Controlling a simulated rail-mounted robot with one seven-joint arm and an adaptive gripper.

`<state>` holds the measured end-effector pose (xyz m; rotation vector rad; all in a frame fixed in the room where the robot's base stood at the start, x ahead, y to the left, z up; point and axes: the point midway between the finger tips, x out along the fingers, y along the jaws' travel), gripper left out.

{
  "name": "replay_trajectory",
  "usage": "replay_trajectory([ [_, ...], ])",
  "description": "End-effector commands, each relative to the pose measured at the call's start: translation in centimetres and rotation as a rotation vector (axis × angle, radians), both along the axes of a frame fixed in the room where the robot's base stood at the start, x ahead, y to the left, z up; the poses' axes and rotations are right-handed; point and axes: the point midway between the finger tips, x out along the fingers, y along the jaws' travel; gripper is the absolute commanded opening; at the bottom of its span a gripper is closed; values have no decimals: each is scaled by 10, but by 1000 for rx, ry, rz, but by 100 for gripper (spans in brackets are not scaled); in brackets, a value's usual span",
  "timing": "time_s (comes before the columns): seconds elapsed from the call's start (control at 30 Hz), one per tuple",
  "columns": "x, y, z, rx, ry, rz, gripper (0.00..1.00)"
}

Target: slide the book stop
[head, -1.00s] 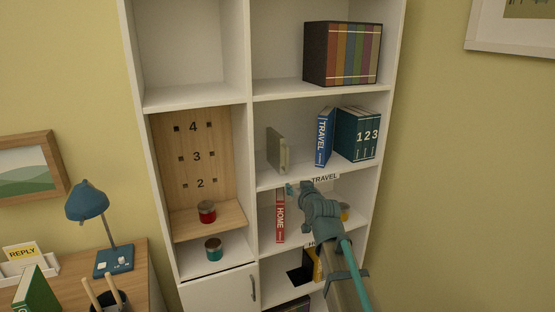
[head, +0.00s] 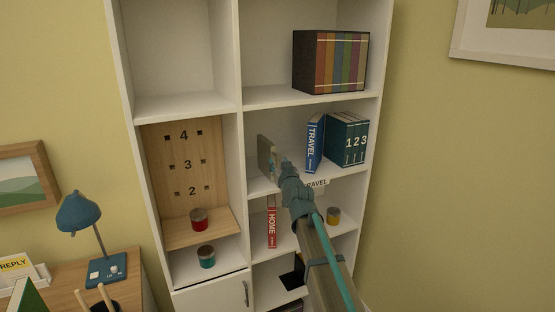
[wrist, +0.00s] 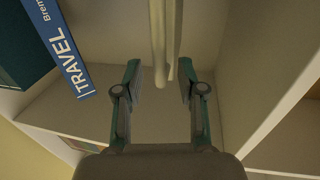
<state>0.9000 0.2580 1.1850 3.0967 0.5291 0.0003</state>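The book stop (head: 264,154) is an upright grey-beige plate at the left of the travel shelf (head: 262,185). In the wrist view the book stop (wrist: 160,30) comes down from the top, and its lower end shows in the gap between my fingers. My gripper (head: 282,166) is at the shelf's front, close to the plate's right side in the head view. In the wrist view my gripper (wrist: 160,80) is open, with a finger on each side of the plate's end. I cannot tell whether either finger touches it.
The blue TRAVEL book (head: 314,143) leans right of the stop, beside dark teal numbered volumes (head: 347,139). The shelf divider (head: 241,140) stands close on the left. The shelf between stop and TRAVEL book looks clear.

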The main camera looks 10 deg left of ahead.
Motion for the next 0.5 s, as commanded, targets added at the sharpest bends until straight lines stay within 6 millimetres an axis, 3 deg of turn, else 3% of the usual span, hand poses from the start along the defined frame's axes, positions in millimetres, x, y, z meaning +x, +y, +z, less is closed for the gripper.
replay_trajectory([
  [0.13,18,6,2,0,0,0,39],
  [0.47,21,8,0,0,0,0,39],
  [0.5,21,8,0,0,0,0,36],
])
